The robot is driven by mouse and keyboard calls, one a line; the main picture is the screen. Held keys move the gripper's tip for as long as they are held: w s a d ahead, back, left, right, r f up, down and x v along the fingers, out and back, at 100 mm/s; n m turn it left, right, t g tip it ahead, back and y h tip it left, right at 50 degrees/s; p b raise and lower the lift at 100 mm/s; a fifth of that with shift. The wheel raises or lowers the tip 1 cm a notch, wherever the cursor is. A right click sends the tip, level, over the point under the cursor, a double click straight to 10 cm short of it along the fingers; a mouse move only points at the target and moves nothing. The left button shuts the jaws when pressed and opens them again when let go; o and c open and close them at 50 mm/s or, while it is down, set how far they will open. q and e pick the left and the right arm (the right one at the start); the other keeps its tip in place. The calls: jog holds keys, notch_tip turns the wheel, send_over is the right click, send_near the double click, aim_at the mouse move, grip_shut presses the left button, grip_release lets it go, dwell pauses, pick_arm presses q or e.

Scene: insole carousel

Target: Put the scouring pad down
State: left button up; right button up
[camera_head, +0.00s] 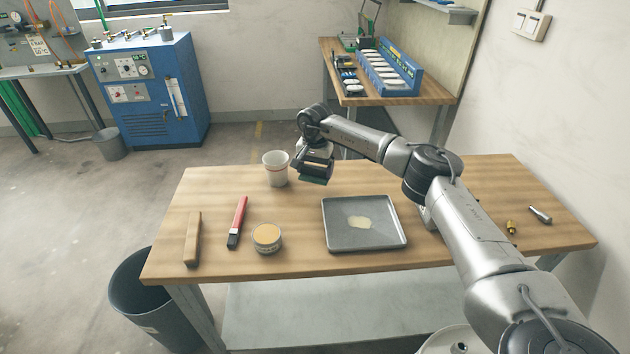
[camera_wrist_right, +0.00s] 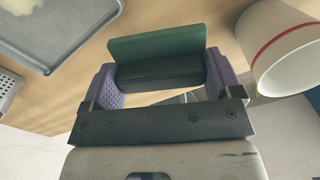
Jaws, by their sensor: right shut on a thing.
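The scouring pad, green with a dark side, shows in the right wrist view (camera_wrist_right: 155,44) between the purple-grey fingers of my right gripper (camera_wrist_right: 163,76). In the head view my right gripper (camera_head: 315,168) is over the back part of the wooden table, just right of the white cup. It is shut on the pad, whose green edge (camera_head: 312,180) shows below it. I cannot tell whether the pad touches the table. My left gripper is not in view.
The white cup (camera_head: 276,169) with a red band stands close by. A metal tray (camera_head: 336,241) with a pale puddle lies in front. A round tin (camera_head: 267,239), a red brush (camera_head: 238,222) and a wooden block (camera_head: 193,238) lie left. Bare tabletop (camera_head: 320,200) separates gripper and tray.

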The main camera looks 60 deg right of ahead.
aim_at(315, 175)
notch_tip(315, 175, down, 3)
jog(key=shift+f+b, duration=0.15)
jog(key=shift+b, duration=0.45)
jog(key=shift+f, duration=0.35)
jog(key=shift+f, duration=0.15)
jog(key=o, duration=0.6)
jog(key=shift+f, duration=0.1)
jog(key=shift+o, duration=0.2)
